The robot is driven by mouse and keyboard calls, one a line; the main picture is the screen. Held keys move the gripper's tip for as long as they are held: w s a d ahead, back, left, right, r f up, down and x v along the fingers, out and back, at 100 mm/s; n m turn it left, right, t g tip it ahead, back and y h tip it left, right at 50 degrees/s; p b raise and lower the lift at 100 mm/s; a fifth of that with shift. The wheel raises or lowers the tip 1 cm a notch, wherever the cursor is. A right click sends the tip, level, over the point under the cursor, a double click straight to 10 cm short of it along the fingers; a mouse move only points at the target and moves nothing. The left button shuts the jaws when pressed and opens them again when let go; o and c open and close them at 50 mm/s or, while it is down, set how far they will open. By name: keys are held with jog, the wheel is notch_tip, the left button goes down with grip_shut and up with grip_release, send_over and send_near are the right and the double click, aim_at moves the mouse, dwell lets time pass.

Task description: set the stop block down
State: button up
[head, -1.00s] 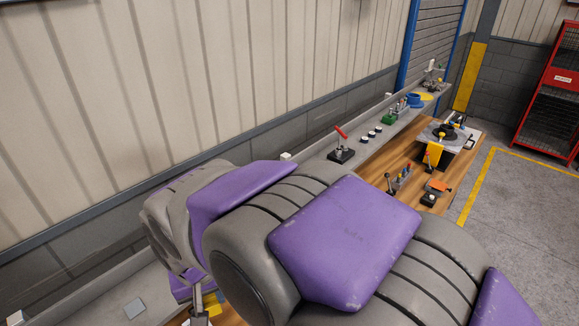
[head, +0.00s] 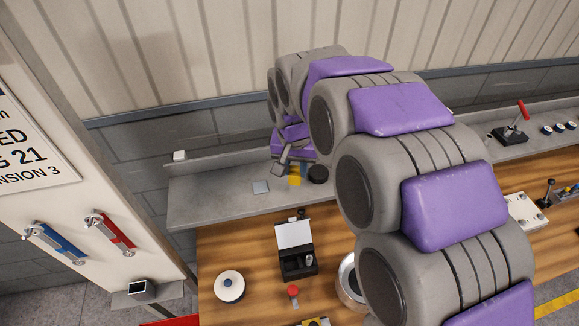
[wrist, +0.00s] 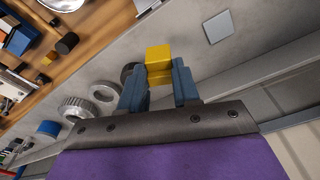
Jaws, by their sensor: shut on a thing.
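The stop block looks to be the yellow block (head: 295,174), which also shows in the wrist view (wrist: 158,56). My gripper (wrist: 159,78) is shut on it, with one blue-grey finger on each side. In the head view my gripper (head: 283,160) is over the grey back shelf (head: 210,205), partly hidden by my arm. I cannot tell whether the block touches the shelf. A flat light-grey square (head: 261,187) lies on the shelf to the left of the block; it also shows in the wrist view (wrist: 218,27).
A black round part (head: 318,174) stands close to the block's right. Metal rings (wrist: 78,108) lie farther along the shelf in the wrist view. A small white cube (head: 180,155) sits on the back ledge. An open black box (head: 298,262) and a white disc (head: 229,286) stand on the wooden bench.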

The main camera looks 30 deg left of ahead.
jog(key=a, duration=0.1)
jog(key=w+a, duration=0.1)
jog(key=a, duration=0.1)
jog(key=a+f, duration=0.1)
jog(key=shift+w+a, duration=0.35)
jog(key=shift+w, duration=0.05)
jog(key=shift+d+f, duration=0.55)
jog(key=shift+f, duration=0.2)
jog(key=shift+d+f, duration=0.55)
jog(key=shift+f, duration=0.2)
jog(key=shift+a, duration=0.2)
jog(key=o, duration=0.6)
jog(key=shift+a+f, duration=0.15)
jog(key=shift+a, duration=0.1)
jog(key=shift+o, duration=1.3)
jog(key=shift+a+f, duration=0.1)
jog(key=shift+a, duration=0.45)
jog(key=shift+o, duration=0.9)
jog(key=shift+d+r, duration=0.4)
jog(key=shift+d, duration=0.45)
jog(key=r, duration=0.4)
jog(key=s+r, duration=0.1)
jog(key=r, duration=0.6)
jog(key=shift+s+r, duration=0.2)
jog(key=shift+r, duration=0.1)
jog(key=shift+a, duration=0.1)
